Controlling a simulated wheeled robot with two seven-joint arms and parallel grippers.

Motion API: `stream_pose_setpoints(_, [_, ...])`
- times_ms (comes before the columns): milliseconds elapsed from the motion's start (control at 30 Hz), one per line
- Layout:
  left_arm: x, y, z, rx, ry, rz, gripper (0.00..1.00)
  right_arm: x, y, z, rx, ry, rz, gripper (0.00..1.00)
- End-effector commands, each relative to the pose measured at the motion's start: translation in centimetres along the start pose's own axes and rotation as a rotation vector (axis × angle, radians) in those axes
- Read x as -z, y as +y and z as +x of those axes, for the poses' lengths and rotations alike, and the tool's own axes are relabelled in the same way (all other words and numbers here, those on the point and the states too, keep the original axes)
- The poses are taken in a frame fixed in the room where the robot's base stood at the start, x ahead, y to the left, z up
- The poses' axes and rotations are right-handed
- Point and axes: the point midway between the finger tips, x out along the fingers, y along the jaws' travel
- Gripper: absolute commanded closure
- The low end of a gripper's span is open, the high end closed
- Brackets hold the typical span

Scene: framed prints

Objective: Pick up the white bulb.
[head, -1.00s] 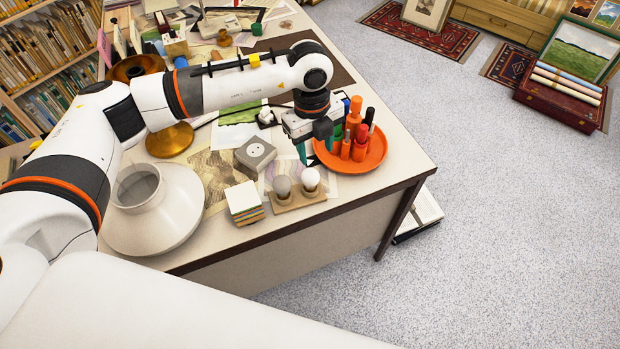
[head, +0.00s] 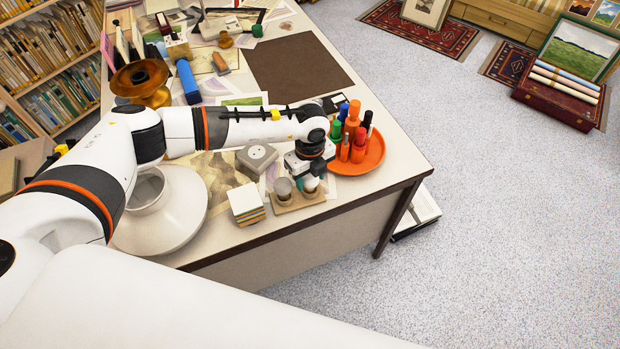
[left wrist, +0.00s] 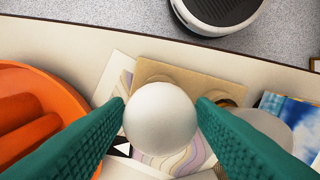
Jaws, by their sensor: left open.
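The white bulb (left wrist: 160,118) sits between the two teal fingers of my left gripper (left wrist: 161,104) in the left wrist view. The gripper is open, with a finger on each side of the bulb; I cannot tell whether either touches it. In the head view my left gripper (head: 311,178) is low over the tan bulb holder (head: 299,203) near the table's front edge, and it partly hides the white bulb (head: 311,184). A grey bulb (head: 283,188) stands in the same holder, just left of the white one. My right gripper is not in view.
An orange tray (head: 372,160) with several upright markers stands close to the right of the gripper. A stack of cards (head: 246,204), a grey square block (head: 256,158) and a wide white lampshade-like piece (head: 185,215) lie to the left. The table edge is close in front.

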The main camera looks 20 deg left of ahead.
Motion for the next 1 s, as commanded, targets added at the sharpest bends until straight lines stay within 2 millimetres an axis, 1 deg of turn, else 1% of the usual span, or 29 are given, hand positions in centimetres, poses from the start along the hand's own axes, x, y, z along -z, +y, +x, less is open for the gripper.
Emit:
stream_pose_setpoints(233, [0.0, 0.0, 0.2, 0.000, 0.000, 0.000, 0.50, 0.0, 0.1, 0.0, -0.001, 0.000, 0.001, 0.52])
stream_pose_setpoints(433, [0.0, 0.0, 0.2, 0.000, 0.000, 0.000, 0.82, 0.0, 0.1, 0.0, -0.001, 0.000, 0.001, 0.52])
stream_pose_setpoints(667, [0.0, 0.0, 0.1, -0.001, 0.000, 0.000, 0.83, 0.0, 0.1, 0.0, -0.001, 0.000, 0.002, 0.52])
stream_pose_setpoints(767, [0.0, 0.1, -0.5, -0.003, -0.001, 0.000, 0.83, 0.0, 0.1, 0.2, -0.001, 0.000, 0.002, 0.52])
stream_pose_setpoints(867, [0.0, 0.1, -2.0, -0.005, 0.000, 0.001, 0.83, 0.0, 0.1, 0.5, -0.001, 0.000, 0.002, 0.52])
stream_pose_setpoints(1000, [0.0, 0.1, -4.9, -0.005, 0.001, 0.002, 0.83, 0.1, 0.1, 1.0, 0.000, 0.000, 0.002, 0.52])
